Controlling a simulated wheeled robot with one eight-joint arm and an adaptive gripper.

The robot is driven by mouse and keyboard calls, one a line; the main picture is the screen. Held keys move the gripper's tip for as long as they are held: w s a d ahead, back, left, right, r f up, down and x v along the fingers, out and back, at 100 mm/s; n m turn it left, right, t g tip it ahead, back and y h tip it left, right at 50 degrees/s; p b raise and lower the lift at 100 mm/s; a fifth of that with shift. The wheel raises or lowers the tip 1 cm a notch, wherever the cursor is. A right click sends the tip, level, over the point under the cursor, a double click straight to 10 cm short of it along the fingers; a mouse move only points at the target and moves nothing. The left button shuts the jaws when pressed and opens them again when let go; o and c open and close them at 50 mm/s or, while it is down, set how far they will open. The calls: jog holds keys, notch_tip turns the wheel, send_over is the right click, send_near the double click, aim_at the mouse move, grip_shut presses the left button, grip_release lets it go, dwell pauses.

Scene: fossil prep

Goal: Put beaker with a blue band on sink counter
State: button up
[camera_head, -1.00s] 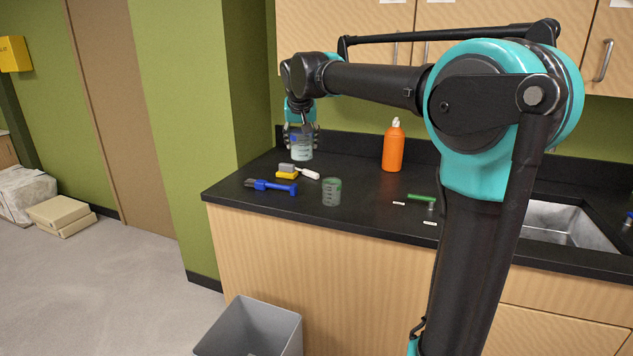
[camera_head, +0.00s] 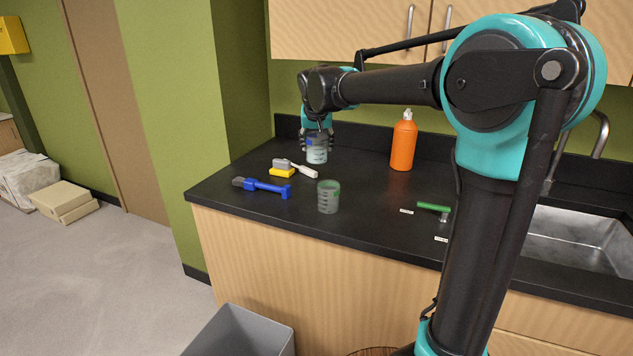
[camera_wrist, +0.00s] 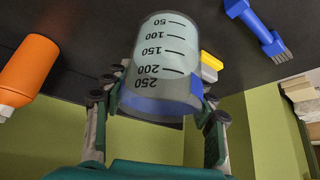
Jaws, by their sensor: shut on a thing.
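The clear beaker with a blue band (camera_head: 317,155) is in my gripper (camera_head: 317,138) over the back left of the black sink counter (camera_head: 370,205). In the wrist view the beaker (camera_wrist: 160,50) shows black volume marks and the blue band near the gripper. The fingers (camera_wrist: 155,100) are closed on its sides. I cannot tell whether its base touches the counter. A second beaker, with a green tint at the rim (camera_head: 328,197), stands near the counter's front edge.
An orange bottle (camera_head: 403,145) stands right of the held beaker. A yellow-based brush (camera_head: 283,171) and a blue brush (camera_head: 262,187) lie in front. A green-handled tool (camera_head: 434,208) and the sink (camera_head: 580,240) are farther right. A grey bin (camera_head: 240,335) stands below.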

aim_at(317, 161)
notch_tip(317, 161, down, 13)
jog(key=shift+r, duration=0.1)
dwell(0.3)
jog(key=o, duration=1.2)
jog(key=shift+o, duration=0.2)
jog(key=v, duration=1.2)
jog(key=shift+s, duration=0.15)
